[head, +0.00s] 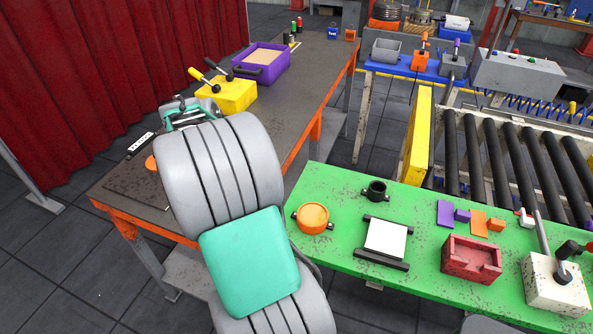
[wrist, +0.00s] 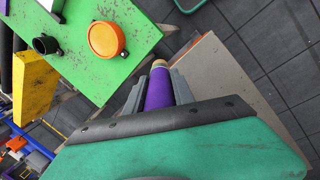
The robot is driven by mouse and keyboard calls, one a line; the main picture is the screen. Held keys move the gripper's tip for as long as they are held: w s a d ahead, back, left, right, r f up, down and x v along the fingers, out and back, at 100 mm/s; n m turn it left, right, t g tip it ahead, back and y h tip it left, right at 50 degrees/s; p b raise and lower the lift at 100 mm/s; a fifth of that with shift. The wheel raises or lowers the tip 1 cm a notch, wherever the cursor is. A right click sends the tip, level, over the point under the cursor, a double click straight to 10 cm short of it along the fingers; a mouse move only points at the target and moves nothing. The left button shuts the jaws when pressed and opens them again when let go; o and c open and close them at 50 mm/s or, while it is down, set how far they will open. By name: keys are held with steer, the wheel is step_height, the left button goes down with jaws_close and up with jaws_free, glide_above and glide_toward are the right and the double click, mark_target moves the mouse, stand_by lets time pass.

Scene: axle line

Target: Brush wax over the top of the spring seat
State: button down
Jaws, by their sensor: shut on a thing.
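My gripper (wrist: 158,86) shows in the wrist view, its grey fingers shut on a purple cylindrical handle (wrist: 159,92) with a tan end. This looks like the brush; its bristles cannot be made out. In the head view my arm hides the gripper and the held thing. A round orange piece (head: 313,217) with dark side lugs lies on the green table; it also shows in the wrist view (wrist: 106,39). A black cup-like ring (head: 376,190) stands beside it. I cannot tell which piece is the spring seat or where the wax is. The gripper is apart from both.
The brown bench (head: 290,95) holds a yellow lever box (head: 227,94) and a purple tray (head: 262,65). A yellow panel (head: 417,135) stands by the roller conveyor (head: 515,150).

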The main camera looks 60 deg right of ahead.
steer(key=s+d+m+g+p, duration=0.2)
steer(key=s+d, duration=0.9)
steer(key=s, duration=0.2)
steer(key=shift+h, duration=0.3)
step_height(320, 180, down, 5)
steer(key=b, duration=0.6)
steer(key=shift+d+f+b, duration=0.1)
steer(key=shift+f+b, duration=0.05)
steer(key=shift+b, duration=0.2)
steer(key=shift+s+f, duration=0.1)
steer(key=shift+f, duration=0.5)
stand_by(0.5)
step_height(320, 180, up, 7)
steer(key=p, duration=0.6)
steer(key=shift+p, duration=0.35)
